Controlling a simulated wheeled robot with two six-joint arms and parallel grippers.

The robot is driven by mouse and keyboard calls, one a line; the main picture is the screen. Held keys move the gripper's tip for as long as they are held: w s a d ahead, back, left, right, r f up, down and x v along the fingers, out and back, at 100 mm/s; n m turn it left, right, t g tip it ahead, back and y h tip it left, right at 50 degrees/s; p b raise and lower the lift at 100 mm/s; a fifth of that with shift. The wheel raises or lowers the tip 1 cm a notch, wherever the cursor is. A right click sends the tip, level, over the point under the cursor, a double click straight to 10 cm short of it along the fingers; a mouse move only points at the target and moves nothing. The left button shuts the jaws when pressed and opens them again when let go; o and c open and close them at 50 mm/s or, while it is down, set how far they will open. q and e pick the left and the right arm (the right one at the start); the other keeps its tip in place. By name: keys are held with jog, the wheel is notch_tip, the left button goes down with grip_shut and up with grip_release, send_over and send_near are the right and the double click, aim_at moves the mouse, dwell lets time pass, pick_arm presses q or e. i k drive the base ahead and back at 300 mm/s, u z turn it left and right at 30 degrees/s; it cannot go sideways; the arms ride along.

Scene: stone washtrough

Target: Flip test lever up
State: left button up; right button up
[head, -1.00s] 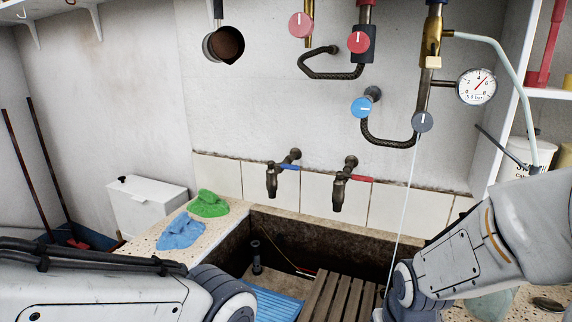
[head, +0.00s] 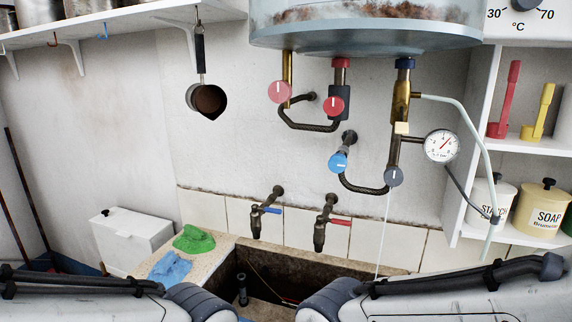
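A brass valve (head: 402,98) with a blue collar sits on the pipe below the tank. A small cream tab (head: 401,128) on the valve's lower front looks like the test lever; its exact tilt is hard to tell. Below it is a grey knob (head: 393,177), from which a thin white stream (head: 384,235) runs down into the trough. A pressure gauge (head: 441,146) is to the right. Both of my arms show along the bottom edge, well below the valve. Neither gripper's fingers are in view.
The tank (head: 365,30) overhangs the pipes. A red knob (head: 279,92), a second red knob (head: 333,105) and a blue knob (head: 338,162) are to the left. A pale hose (head: 468,125) and a shelf unit (head: 478,105) stand close on the right. Taps hang over the trough (head: 325,258).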

aim_at(402, 127)
jog(key=u, duration=2.35)
jog(key=k, duration=0.4)
jog(key=z, duration=2.75)
